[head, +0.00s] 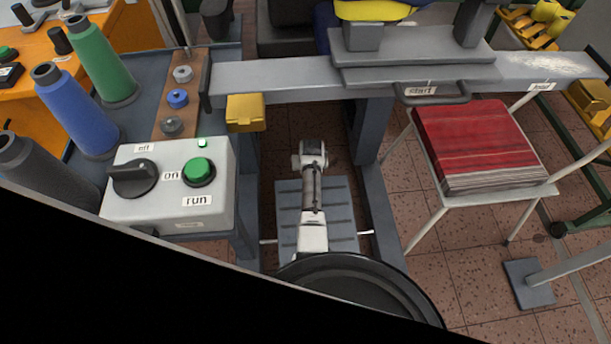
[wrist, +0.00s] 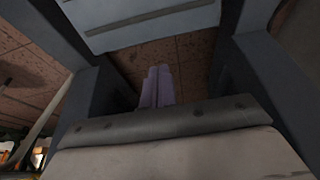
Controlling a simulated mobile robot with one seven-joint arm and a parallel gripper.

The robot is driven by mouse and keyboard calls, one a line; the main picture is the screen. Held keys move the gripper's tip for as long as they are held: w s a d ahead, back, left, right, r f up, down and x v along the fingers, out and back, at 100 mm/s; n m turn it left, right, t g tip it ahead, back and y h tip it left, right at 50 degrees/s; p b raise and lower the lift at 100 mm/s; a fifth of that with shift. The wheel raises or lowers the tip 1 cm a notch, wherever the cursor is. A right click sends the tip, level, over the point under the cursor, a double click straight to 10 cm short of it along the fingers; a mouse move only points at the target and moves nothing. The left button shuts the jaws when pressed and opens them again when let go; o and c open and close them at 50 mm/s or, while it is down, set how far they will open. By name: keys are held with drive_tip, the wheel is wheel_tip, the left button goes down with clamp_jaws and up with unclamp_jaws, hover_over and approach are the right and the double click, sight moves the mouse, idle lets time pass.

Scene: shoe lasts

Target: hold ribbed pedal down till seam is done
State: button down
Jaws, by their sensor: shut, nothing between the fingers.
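The ribbed pedal (head: 344,215) is a grey-blue plate with cross ribs, low between the legs of the machine frame in the head view. My arm crosses above its middle and hides part of it. In the wrist view a ribbed grey-blue plate, apparently the pedal (wrist: 140,16), shows at the top edge. My gripper (wrist: 157,72) has its two fingers together and empty, with floor behind the tips. A strip of floor shows between the tips and the plate in that picture; I cannot tell their height above it. The gripper's fingers are hidden in the head view.
A control box (head: 165,205) has a black off/on knob, a green run button (head: 198,171) and a small lit green lamp (head: 202,142). Thread cones stand behind it. A grey beam (head: 300,78) crosses above. Red stacked material (head: 480,140) lies on a stand at right.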

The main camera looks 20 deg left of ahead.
drive_tip(key=b+x, duration=0.7)
drive_tip(key=b, duration=0.1)
drive_tip(key=b+x, duration=0.7)
drive_tip(key=b, duration=0.1)
drive_tip(key=shift+s+d+b, duration=0.15)
drive_tip(key=shift+s+b, duration=0.1)
drive_tip(key=shift+b, duration=0.15)
